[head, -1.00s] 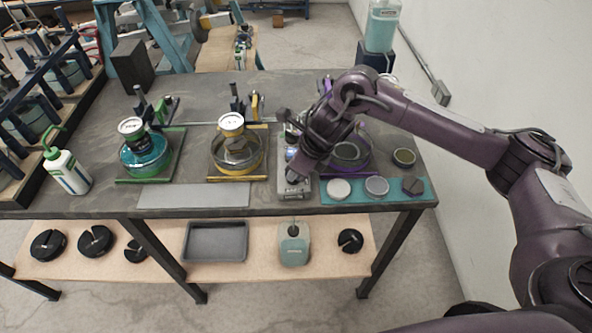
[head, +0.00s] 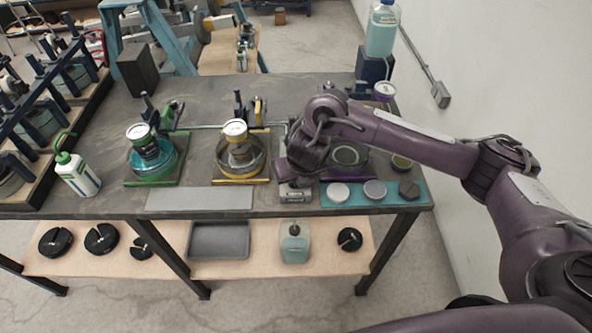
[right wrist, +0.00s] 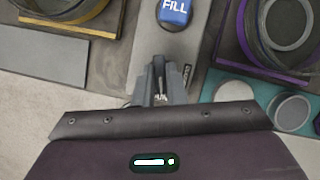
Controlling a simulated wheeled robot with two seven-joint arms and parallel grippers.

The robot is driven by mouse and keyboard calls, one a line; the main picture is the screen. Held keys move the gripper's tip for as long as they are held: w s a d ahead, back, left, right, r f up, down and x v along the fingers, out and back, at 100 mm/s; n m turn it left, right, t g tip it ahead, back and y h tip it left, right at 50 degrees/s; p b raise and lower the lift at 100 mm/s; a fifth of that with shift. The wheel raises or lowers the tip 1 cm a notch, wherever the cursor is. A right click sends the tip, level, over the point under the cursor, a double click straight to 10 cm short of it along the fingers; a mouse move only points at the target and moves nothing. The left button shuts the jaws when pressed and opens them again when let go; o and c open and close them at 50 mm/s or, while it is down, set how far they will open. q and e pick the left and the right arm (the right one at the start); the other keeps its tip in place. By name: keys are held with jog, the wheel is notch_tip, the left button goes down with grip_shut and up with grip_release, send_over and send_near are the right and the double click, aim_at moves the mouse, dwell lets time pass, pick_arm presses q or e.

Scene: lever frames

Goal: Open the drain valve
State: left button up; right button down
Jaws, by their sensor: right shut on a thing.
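A narrow grey valve plate (head: 296,196) stands at the table's front edge, between the yellow-based and purple-based dishes. In the right wrist view it carries a blue knob marked FILL (right wrist: 174,12) and has a dark label on its right edge. My right gripper (right wrist: 164,78) is low over the plate's near part, apart from the FILL knob. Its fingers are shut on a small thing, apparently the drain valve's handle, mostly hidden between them. In the head view my right wrist and forearm cover most of the plate. My left gripper is not in view.
The yellow-based dish (head: 240,180) stands left of the plate, the purple-based dish (head: 347,158) right. A teal mat (head: 355,202) with several small discs lies at the front right. A bare grey strip (head: 198,200) lies front left. A wall bounds the right side.

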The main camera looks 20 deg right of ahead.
jog(key=shift+w+r+m, duration=0.1)
jog(key=shift+m, duration=0.2)
jog(key=c, duration=1.5)
grip_release()
jog(key=v, duration=0.2)
jog(key=shift+r, duration=0.35)
jog(key=p+v, duration=0.3)
jog(key=v, duration=0.2)
jog(key=shift+s+a, duration=0.1)
jog(key=shift+s, duration=0.15)
